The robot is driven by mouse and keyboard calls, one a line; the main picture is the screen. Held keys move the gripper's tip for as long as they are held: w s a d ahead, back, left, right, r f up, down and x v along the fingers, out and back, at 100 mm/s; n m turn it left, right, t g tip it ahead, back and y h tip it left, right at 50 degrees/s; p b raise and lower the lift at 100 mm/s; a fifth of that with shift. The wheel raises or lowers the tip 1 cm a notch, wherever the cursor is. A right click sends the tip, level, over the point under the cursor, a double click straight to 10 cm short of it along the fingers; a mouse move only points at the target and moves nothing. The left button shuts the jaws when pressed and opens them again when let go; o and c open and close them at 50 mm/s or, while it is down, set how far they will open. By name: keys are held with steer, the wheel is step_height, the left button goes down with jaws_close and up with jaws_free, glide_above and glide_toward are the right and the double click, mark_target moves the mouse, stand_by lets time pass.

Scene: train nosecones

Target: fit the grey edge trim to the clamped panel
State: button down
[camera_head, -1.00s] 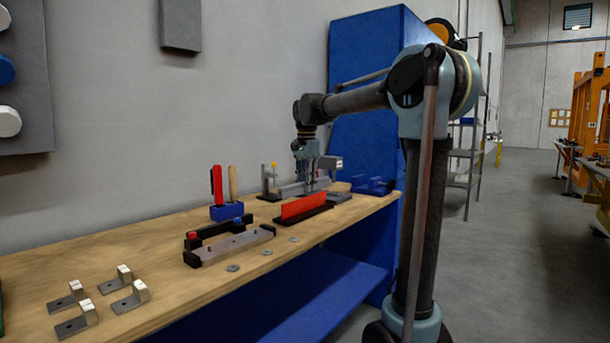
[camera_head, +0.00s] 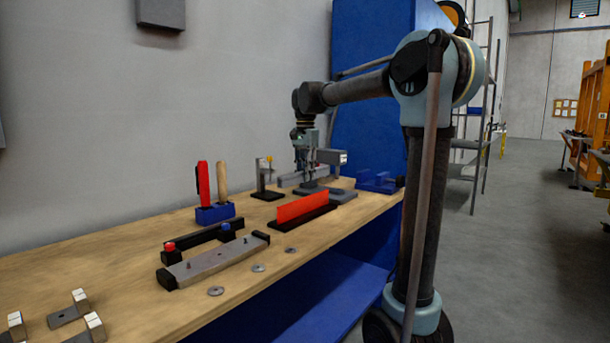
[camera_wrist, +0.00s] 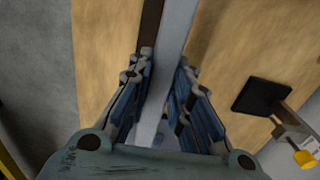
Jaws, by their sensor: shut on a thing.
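The orange-red panel (camera_head: 302,207) stands upright in a long black holder (camera_head: 288,226) on the workbench. My gripper (camera_head: 305,170) is beyond the panel, near the wall side of the bench, and points down. It is shut on the grey edge trim (camera_head: 289,180), a long thin bar. In the wrist view the trim (camera_wrist: 177,40) runs lengthwise between the blue-padded fingers (camera_wrist: 158,110), with a dark band along its left side. The trim appears to be just above a grey block (camera_head: 316,187); the exact gap cannot be told. The panel is not clearly seen in the wrist view.
A black-based stand with a yellow knob (camera_head: 267,180) is close left of my gripper. A blue fixture (camera_head: 377,182) is at right. A tool holder (camera_head: 215,213), a grey bar fixture (camera_head: 215,259), washers (camera_head: 258,268) and brackets (camera_head: 82,313) fill the nearer bench.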

steer(key=shift+f, duration=0.1)
steer(key=shift+s+f, duration=0.1)
steer(key=shift+f, duration=3.75)
steer(key=shift+f, duration=0.15)
steer(key=c, duration=1.4)
jaws_free()
